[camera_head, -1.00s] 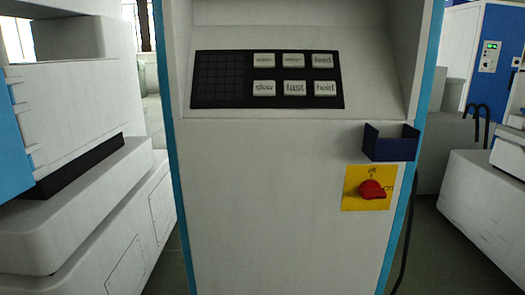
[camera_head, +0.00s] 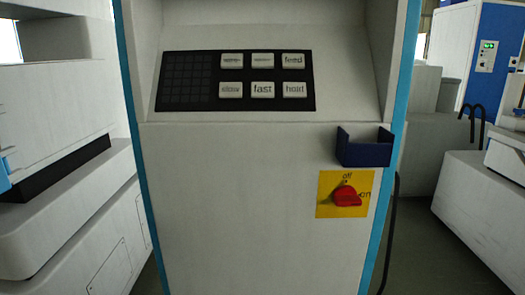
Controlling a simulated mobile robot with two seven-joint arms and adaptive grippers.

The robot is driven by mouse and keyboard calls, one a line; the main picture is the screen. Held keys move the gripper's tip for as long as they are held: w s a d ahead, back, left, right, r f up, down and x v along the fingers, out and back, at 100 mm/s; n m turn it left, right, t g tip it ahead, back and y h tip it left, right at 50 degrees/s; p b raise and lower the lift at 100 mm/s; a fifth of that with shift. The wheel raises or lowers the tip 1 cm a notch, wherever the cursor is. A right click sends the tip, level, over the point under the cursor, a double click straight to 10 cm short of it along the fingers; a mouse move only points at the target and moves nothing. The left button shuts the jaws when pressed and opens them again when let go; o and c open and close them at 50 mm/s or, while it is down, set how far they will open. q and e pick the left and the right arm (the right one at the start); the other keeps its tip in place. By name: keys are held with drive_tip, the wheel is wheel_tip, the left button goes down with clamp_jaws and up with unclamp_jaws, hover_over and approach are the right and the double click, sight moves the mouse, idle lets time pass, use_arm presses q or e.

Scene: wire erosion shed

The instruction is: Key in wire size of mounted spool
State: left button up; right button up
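A white control cabinet (camera_head: 250,210) with blue side edges stands straight ahead. Its black key panel (camera_head: 218,102) holds a dark grid of small keys (camera_head: 187,80) on the left and two rows of white buttons on the right. The lower row reads slow or similar (camera_head: 230,90), fast (camera_head: 262,90) and hold (camera_head: 294,90). The upper right button (camera_head: 293,60) seems to read feed; the other two upper labels are too blurred to read. No spool and no display are in view. Neither of my grippers is in view.
A dark blue open holder (camera_head: 364,150) sticks out from the cabinet's right front. Below it, a red rotary switch (camera_head: 346,196) sits on a yellow plate marked off and on. White machine bodies (camera_head: 70,210) flank the cabinet, with a blue cabinet (camera_head: 490,60) behind right.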

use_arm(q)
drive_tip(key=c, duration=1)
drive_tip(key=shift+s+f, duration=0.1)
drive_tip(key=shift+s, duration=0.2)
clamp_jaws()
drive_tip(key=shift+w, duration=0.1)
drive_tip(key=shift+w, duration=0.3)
